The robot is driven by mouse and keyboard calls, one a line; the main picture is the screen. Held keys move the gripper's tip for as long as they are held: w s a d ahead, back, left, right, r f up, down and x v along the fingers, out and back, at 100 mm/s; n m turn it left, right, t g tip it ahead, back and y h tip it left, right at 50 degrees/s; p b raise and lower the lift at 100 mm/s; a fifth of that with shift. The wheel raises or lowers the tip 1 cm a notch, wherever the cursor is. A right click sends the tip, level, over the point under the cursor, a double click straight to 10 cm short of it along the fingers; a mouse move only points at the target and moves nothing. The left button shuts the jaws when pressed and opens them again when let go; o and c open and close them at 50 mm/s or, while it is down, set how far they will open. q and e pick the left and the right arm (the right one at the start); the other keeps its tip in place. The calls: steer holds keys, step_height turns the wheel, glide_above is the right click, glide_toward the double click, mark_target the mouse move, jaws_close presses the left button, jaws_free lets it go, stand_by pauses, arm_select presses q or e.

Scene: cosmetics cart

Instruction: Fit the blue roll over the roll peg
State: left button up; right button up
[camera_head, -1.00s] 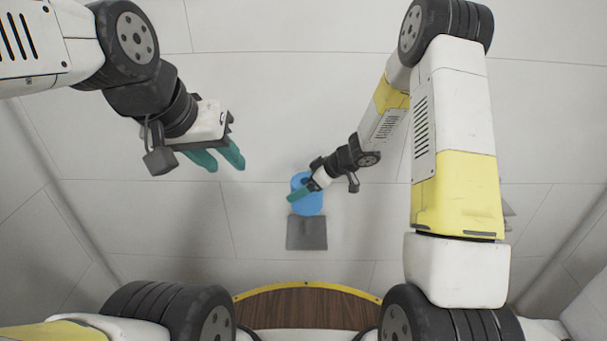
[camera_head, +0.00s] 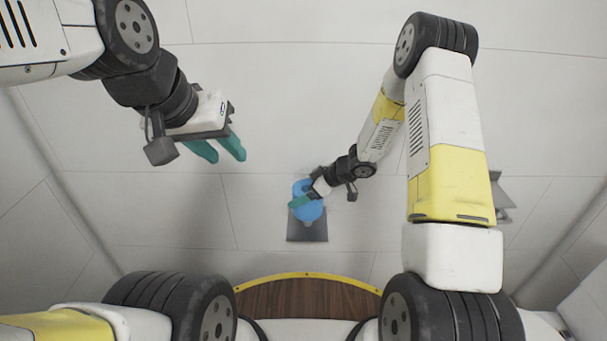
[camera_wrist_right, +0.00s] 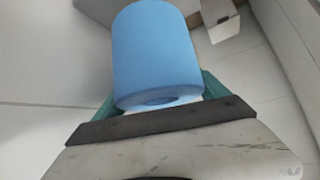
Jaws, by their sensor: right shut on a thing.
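The blue roll (camera_head: 309,211) is in my right gripper (camera_head: 302,199), which is shut on it. In the head view the roll overlaps the upper part of a dark grey square plate (camera_head: 308,236). In the right wrist view the roll (camera_wrist_right: 155,50) stands between the teal fingers of the right gripper (camera_wrist_right: 160,98), with its core hole at the near end. I cannot make out the roll peg clearly; the roll and gripper cover part of the plate.
Pale tiled floor around the plate is clear. A grey object (camera_head: 501,197) shows partly behind my right arm. In the right wrist view a pale box-like object (camera_wrist_right: 218,18) stands beyond the roll.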

steer(key=shift+f, duration=1.45)
steer(key=shift+f, duration=1.5)
steer(key=o, duration=1.3)
steer(key=v, duration=0.7)
steer(key=shift+d+r, duration=0.25)
steer(key=shift+d, duration=0.05)
steer(key=shift+s+d, duration=0.1)
